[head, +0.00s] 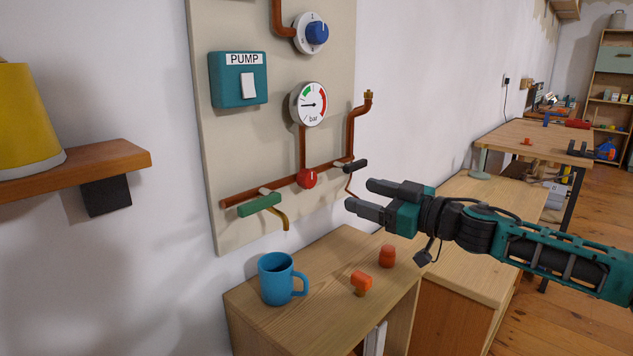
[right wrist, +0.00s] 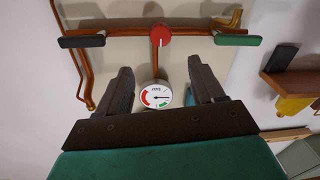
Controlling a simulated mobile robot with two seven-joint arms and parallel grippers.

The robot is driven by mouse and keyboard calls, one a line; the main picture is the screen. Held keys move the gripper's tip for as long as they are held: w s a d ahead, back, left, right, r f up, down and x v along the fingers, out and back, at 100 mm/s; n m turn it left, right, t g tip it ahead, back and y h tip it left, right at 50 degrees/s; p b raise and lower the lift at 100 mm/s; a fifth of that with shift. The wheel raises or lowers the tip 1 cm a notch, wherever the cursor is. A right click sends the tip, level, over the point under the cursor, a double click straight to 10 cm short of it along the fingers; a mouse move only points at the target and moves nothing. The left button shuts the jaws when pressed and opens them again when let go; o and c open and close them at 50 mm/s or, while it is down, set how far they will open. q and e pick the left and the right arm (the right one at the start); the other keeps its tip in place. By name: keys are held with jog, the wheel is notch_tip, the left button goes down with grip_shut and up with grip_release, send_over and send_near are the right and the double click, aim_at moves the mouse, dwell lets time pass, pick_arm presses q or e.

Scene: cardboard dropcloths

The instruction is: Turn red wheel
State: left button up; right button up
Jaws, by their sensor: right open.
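The red wheel (head: 307,179) is a small round knob on the copper pipe, below the pressure gauge (head: 309,104) on the cream wall panel. In the right wrist view the red wheel (right wrist: 160,36) shows near the top, beyond the fingertips and roughly between them. My right gripper (head: 360,197) is open and empty, to the right of the wheel and apart from it, with its fingers pointing toward the panel. It also shows in the right wrist view (right wrist: 157,78). My left gripper is not in view.
A green lever (head: 259,205) and a black lever (head: 355,165) flank the wheel on the pipe. A shelf (head: 95,168) juts out at left.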

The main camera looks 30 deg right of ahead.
aim_at(312, 180)
jog(key=p+x, duration=0.3)
jog(key=x, duration=0.7)
jog(key=shift+r, duration=0.1)
jog(key=shift+x, duration=1)
jog(key=shift+a, duration=0.1)
